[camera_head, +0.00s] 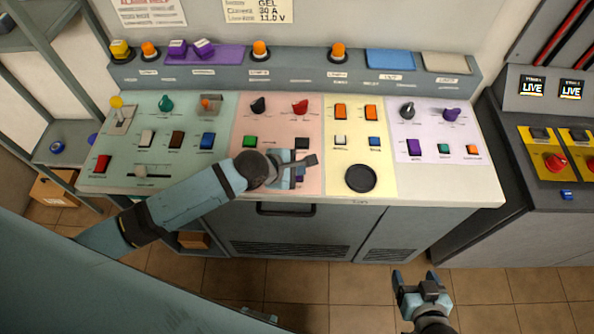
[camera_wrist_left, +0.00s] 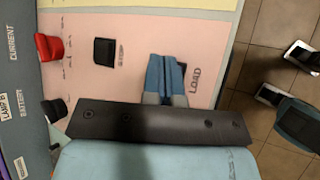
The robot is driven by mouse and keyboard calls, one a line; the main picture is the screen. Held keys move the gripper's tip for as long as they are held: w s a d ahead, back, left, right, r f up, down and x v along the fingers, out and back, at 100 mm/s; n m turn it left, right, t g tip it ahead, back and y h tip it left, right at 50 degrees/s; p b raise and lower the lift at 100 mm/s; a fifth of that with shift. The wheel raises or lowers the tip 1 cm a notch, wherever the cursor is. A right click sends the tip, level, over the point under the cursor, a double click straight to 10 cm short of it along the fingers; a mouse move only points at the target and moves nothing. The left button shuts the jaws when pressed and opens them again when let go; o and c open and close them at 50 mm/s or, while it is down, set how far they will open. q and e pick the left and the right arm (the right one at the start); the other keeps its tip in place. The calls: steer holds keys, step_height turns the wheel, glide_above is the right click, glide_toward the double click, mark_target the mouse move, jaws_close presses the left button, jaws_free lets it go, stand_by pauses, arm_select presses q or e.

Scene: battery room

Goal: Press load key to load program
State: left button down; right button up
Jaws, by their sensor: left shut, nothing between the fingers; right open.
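My left gripper (camera_head: 289,180) is shut and empty, low over the pink panel section. In the left wrist view its fingers (camera_wrist_left: 168,79) point at the panel beside the LOAD label (camera_wrist_left: 195,81).
A round black disc (camera_head: 360,178) lies to the right on the yellow section. The floor in front of the console is clear.

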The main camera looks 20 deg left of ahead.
arm_select(q)
steer(key=shift+r, duration=0.3)
step_height(320, 180, up, 3)
steer(key=p, duration=0.3)
steer(key=shift+f+p, duration=0.15)
steer(key=shift+p, duration=0.15)
steer(key=shift+r, duration=1.15)
